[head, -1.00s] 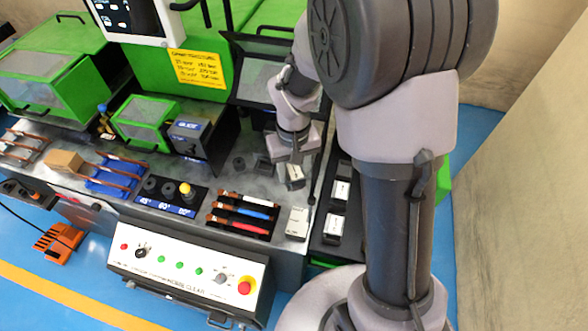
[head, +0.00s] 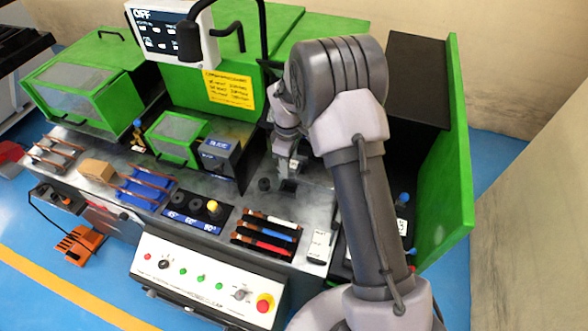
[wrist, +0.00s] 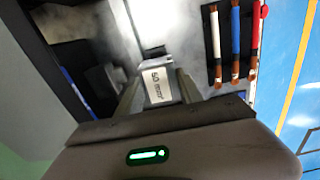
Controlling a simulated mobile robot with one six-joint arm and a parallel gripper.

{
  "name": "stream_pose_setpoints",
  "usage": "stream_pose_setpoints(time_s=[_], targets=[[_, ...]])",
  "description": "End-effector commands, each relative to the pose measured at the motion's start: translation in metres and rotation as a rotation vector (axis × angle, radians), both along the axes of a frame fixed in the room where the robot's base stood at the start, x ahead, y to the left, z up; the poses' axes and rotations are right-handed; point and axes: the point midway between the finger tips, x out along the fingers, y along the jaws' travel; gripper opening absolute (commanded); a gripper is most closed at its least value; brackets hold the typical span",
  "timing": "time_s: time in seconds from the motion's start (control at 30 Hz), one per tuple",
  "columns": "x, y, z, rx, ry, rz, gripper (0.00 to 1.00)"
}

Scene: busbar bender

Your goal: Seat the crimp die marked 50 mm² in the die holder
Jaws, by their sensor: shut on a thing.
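My gripper (wrist: 158,92) is shut on a light grey crimp die (wrist: 158,80) in the wrist view. The die's printed face is towards the camera, and its small mark appears to read 50 mm². In the head view my gripper (head: 287,163) points down over the bench, close above a small dark block (head: 288,186), which looks like the die holder. A dark piece (wrist: 154,52) also shows just beyond the die in the wrist view. I cannot tell whether the die touches it. My fingers hide part of the die.
A rack of coloured bars (head: 266,233) and a pale labelled plate (head: 320,246) lie nearer the front. A green guard panel (head: 452,150) rises at the right. My arm covers much of the right-hand tray.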

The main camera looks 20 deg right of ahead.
Motion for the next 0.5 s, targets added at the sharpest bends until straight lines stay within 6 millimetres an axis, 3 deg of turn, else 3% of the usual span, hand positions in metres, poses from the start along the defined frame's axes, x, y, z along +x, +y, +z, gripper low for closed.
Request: stream_pose_setpoints(time_s=[0.5], targets=[[0.0042,-0.0001,-0.0070,0.000,-0.001,0.042,0.00]])
